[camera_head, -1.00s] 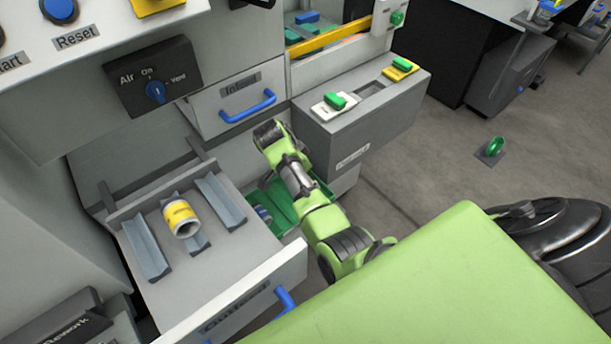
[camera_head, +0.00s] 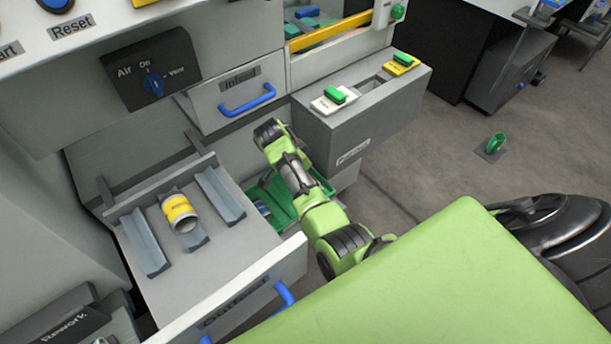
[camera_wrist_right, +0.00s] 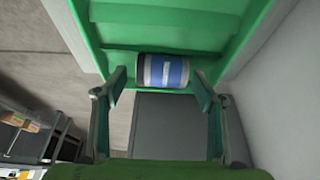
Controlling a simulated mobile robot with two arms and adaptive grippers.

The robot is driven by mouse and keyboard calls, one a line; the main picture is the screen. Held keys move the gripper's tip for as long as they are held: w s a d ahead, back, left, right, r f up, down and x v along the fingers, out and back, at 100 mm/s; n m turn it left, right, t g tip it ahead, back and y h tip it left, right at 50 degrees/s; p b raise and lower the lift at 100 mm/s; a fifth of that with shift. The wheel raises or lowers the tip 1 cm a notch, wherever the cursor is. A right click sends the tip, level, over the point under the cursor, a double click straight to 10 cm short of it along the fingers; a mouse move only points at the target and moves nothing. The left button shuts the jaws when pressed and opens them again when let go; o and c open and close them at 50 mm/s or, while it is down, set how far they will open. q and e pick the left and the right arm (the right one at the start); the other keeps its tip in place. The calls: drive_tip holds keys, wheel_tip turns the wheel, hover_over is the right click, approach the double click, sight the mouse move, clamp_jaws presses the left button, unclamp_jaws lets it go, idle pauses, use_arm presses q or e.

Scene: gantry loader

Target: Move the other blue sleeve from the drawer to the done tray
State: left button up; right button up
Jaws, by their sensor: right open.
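A sleeve with a blue band (camera_wrist_right: 165,71) lies on its side in the green tray (camera_wrist_right: 188,30) in the right wrist view. My right gripper (camera_wrist_right: 160,86) is open, with its fingertips on either side of the sleeve's near side; I cannot tell whether they touch it. In the head view, my right arm covers much of the green tray (camera_head: 284,207) and hides the gripper. A bit of blue (camera_head: 263,208) shows inside that tray. The open outfeed drawer (camera_head: 226,262) holds a sleeve with a yellow band (camera_head: 180,213) between its grey rails. My left gripper is not in view.
The closed infeed drawer (camera_head: 238,92) has a blue handle. A grey box (camera_head: 352,125) with green-handled pieces on top stands right of the arm. The open drawer's front lies close to my arm. Open floor (camera_head: 430,170) extends to the right.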

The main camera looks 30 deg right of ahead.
wheel_tip(320, 180, up, 10)
idle(0.4)
idle(0.4)
